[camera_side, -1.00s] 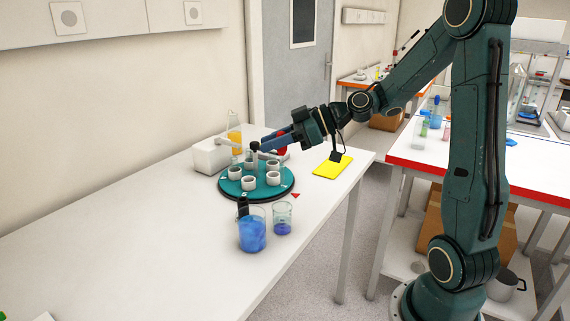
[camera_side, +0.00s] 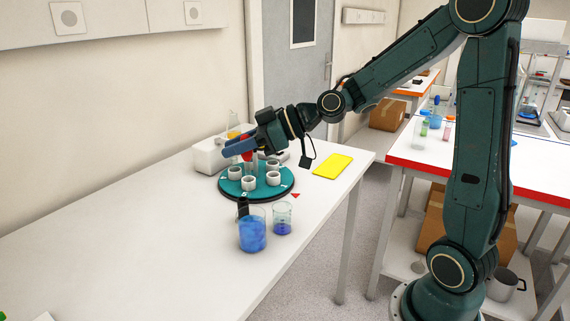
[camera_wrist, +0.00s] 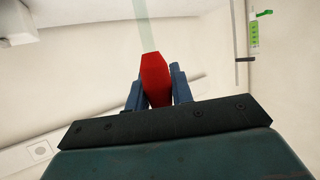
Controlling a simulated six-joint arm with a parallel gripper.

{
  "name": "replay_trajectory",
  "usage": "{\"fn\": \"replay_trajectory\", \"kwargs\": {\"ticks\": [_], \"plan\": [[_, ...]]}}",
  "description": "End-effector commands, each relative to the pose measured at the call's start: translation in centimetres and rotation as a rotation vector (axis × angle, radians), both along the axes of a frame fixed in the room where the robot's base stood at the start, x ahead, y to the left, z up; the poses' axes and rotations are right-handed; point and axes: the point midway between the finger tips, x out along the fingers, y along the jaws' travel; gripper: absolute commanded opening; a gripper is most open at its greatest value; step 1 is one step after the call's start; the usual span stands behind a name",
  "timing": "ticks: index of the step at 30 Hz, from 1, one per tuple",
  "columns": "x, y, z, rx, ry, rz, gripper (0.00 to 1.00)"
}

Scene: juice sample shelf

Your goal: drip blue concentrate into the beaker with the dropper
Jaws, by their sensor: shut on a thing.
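My gripper (camera_wrist: 162,88) is shut on the red bulb (camera_wrist: 155,78) of the dropper; its pale glass tube (camera_wrist: 146,28) points away from the fingers in the wrist view. In the side view my gripper (camera_side: 238,148) and the red bulb (camera_side: 247,155) are above the back of the round teal rack. A large beaker of blue liquid (camera_side: 252,234) stands at the table front, with a dark piece at its rim. A smaller beaker (camera_side: 283,222) with a little blue liquid stands to its right. The dropper's tip cannot be made out in the side view.
The teal rack (camera_side: 259,194) carries several white cups. A white box (camera_side: 207,156) and a flask with orange liquid (camera_side: 233,132) stand behind it. A yellow pad (camera_side: 333,166) lies to the right. The table's left part (camera_side: 120,235) is mostly clear.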

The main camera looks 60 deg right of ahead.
Motion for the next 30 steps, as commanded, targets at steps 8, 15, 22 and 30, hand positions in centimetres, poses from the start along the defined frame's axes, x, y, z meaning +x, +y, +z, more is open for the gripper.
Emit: {"fn": "replay_trajectory", "kwargs": {"ticks": [8,15,22,30], "plan": [[0.0,0.1,-0.1,0.0,0.0,0.0,0.14],[0.0,0.1,-0.8,0.001,0.002,0.001,0.14],[0.0,0.0,-2.1,0.001,0.002,0.0,0.14],[0.0,0.0,-3.8,0.001,0.002,0.0,0.14]]}}
